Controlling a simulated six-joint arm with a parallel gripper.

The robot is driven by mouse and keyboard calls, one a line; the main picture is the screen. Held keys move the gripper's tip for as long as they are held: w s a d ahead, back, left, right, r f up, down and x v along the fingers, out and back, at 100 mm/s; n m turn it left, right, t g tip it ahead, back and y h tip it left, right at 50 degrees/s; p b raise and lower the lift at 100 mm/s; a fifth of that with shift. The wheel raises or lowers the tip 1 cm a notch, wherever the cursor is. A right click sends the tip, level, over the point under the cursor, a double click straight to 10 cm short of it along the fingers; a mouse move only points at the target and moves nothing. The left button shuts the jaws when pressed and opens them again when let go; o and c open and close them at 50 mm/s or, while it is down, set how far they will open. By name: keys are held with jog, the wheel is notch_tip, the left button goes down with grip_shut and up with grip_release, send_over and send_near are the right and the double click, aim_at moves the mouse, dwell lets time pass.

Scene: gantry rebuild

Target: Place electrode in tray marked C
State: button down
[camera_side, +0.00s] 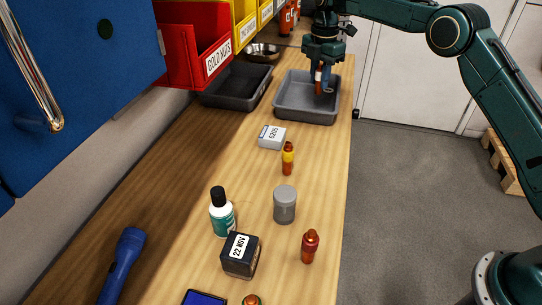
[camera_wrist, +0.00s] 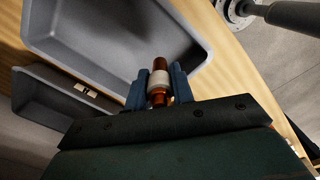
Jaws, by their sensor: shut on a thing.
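My gripper (camera_side: 323,88) is shut on a copper-coloured electrode with a white band (camera_wrist: 160,88). In the side view the gripper points down over a lighter grey tray (camera_side: 302,118), with the electrode at or just inside the tray's opening. I cannot tell whether it touches the floor. In the wrist view my gripper (camera_wrist: 160,84) shows the electrode between its two blue fingers, near the edge of the lighter tray (camera_wrist: 60,52). A darker grey tray (camera_side: 228,103) lies left of it.
A red bin marked GOLD NUTS (camera_side: 180,45) hangs over the bench's left side. A metal bowl (camera_side: 263,52) stands behind the trays. A white box (camera_side: 272,137), a yellow-banded copper piece (camera_side: 288,158), a grey canister (camera_side: 285,205) and a bottle (camera_side: 222,213) stand nearer.

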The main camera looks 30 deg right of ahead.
aim_at(318, 93)
jog(key=shift+f, duration=3.05)
jog(key=shift+f, duration=0.1)
jog(key=c, duration=1.2)
grip_release()
jog(key=shift+f, duration=0.1)
jog(key=shift+r, duration=0.2)
notch_tip(318, 93, up, 11)
jog(key=shift+r, duration=0.45)
jog(key=shift+r, duration=0.1)
